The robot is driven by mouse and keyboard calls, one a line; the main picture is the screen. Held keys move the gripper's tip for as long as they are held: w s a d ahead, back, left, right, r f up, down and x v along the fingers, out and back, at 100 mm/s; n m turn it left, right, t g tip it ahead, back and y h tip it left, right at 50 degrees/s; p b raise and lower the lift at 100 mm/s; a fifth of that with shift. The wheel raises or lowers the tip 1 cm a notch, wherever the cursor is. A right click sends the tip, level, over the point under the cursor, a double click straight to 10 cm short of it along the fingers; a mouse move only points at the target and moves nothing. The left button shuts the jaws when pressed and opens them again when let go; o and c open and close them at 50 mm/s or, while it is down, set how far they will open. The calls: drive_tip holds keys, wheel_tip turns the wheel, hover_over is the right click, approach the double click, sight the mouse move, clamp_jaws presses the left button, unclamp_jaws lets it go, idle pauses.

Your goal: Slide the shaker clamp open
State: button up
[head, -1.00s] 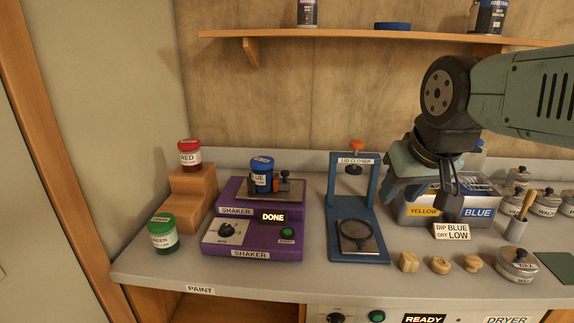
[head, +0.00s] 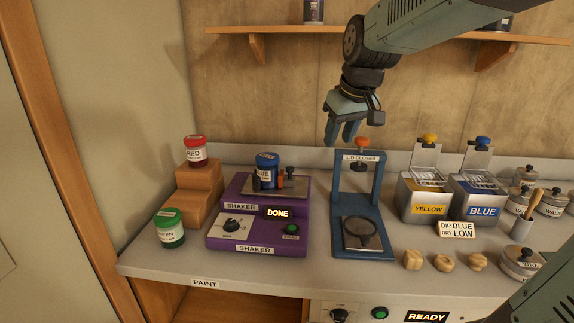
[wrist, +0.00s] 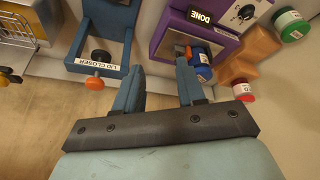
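The purple shaker (head: 256,232) stands on the bench left of the middle, its display reading DONE. On its upper plate a blue paint jar (head: 266,166) stands upright by the shaker clamp (head: 284,183), which has dark posts and an orange part beside the jar. Whether the clamp touches the jar I cannot tell. In the wrist view the shaker (wrist: 200,20) and the blue jar (wrist: 203,72) lie beyond the right finger. My gripper (head: 343,132) is open and empty, above and behind the lid closer, to the right of the shaker; it also shows in the wrist view (wrist: 157,80).
The blue lid closer (head: 362,205) with its orange knob stands right of the shaker. A red jar (head: 195,152) sits on wooden steps, a green jar (head: 169,228) in front. Yellow and blue dip tanks (head: 425,195) stand right. A shelf (head: 260,29) runs overhead.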

sight(290, 168)
drive_tip(key=w+a+f+n+g+y, duration=0.1)
drive_tip(key=w+a, duration=0.2)
drive_tip(key=w, duration=0.3)
drive_tip(key=w+a+f+n, duration=0.2)
drive_tip(key=w+a, duration=0.1)
drive_tip(key=w, duration=0.4)
drive_tip(key=x, duration=1.3)
drive_tip(key=shift+w+a+f, duration=0.1)
drive_tip(key=shift+a+f, duration=0.05)
drive_tip(key=shift+a, duration=0.1)
drive_tip(key=shift+c, duration=0.2)
clamp_jaws()
